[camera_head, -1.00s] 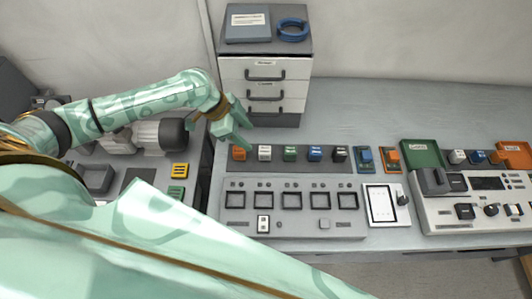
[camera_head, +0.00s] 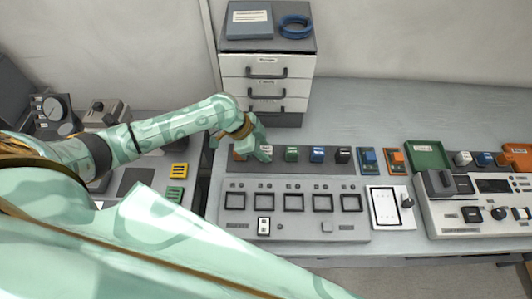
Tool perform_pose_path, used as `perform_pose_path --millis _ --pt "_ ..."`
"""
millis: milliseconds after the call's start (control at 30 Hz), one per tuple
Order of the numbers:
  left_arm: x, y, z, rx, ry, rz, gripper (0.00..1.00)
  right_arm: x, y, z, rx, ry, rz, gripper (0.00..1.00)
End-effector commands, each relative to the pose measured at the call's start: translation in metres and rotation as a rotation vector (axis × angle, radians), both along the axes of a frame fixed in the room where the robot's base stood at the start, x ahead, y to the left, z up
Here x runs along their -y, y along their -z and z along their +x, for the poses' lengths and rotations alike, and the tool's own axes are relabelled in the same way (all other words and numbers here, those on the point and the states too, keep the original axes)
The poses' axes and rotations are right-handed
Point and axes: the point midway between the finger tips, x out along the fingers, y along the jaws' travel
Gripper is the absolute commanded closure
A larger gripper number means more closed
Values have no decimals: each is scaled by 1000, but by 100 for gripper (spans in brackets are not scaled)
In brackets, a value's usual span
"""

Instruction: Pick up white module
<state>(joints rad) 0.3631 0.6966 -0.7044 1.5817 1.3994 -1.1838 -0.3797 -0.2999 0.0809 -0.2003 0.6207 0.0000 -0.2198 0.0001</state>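In the head view, a row of small coloured modules stands on a dark strip on the bench. The white module (camera_head: 267,149) is mostly hidden behind my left gripper (camera_head: 262,154); only a bit of its top shows. My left gripper is at the white module, fingers pointing down, and I cannot tell whether it touches it or is open. An orange module (camera_head: 238,155) to its left is partly covered too. The green module (camera_head: 291,153), blue module (camera_head: 317,154) and black module (camera_head: 343,155) stand to the right. My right gripper is not in view.
A panel with square slots (camera_head: 294,217) lies in front of the row, one white module (camera_head: 264,226) below its slots. A drawer cabinet (camera_head: 267,65) stands behind. To the right are a green tray (camera_head: 427,148), a white-screened unit (camera_head: 386,207) and a control box (camera_head: 478,211).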

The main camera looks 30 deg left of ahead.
Motion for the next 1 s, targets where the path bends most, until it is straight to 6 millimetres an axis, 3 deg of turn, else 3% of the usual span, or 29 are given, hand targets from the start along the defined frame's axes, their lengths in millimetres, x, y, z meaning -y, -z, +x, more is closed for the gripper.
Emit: perform_pose_path --millis 33,100,533,700,1000 --pt "0 0 0 0 0 0 83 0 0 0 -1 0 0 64" --pt "0 0 0 0 0 0 96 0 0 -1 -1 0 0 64" --pt "0 -11 0 2 1 0 96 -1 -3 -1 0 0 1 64" --pt "-1 -38 -1 4 1 1 96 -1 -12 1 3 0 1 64" --pt "-33 -98 -51 -2 2 6 96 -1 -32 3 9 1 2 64"
